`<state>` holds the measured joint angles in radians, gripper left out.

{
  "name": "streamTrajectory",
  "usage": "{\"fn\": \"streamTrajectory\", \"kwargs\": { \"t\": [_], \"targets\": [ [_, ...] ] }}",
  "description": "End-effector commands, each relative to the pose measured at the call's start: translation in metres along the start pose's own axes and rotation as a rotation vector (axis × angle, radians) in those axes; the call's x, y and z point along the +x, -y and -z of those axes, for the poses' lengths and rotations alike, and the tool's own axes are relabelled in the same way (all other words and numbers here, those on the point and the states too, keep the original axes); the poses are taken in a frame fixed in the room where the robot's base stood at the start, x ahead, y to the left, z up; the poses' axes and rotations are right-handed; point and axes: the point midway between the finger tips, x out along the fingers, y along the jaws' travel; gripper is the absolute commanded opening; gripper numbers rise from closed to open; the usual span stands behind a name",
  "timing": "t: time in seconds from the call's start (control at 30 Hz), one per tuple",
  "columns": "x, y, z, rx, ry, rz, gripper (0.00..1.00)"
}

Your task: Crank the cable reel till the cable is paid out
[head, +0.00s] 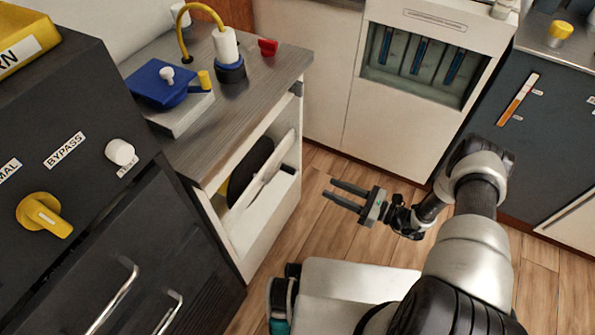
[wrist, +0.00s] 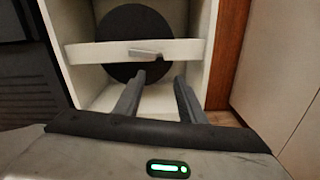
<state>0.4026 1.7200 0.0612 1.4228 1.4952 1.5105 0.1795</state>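The cable reel shows as a black disc (head: 250,172) inside the open white cabinet under the counter; it also shows in the wrist view (wrist: 128,25). A white bar (wrist: 90,54) crosses in front of the disc. A small grey lever-like piece, perhaps the crank (wrist: 146,54), sits at the middle of the bar. My gripper (head: 329,188) is open and empty, in free air to the right of the cabinet, its fingers pointing at it. In the wrist view the fingertips (wrist: 159,77) appear below the bar, apart from it. I cannot make out cable on the reel.
A dark panel (head: 95,95) with a yellow knob (head: 42,214) is at left. Wooden floor lies clear around my gripper.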

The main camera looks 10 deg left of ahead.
Motion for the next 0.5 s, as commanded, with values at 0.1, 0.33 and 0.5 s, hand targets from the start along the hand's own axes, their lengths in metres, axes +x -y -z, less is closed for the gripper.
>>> {"fn": "streamTrajectory", "kwargs": {
  "t": [0.1,0.33,0.5],
  "targets": [
    [0.028,-0.001,0.001,-0.001,-0.001,-0.006,0.37],
    [0.078,-0.001,0.002,-0.003,-0.002,-0.005,0.37],
    [0.113,-0.001,0.002,-0.004,-0.001,-0.004,0.37]
  ]
}}
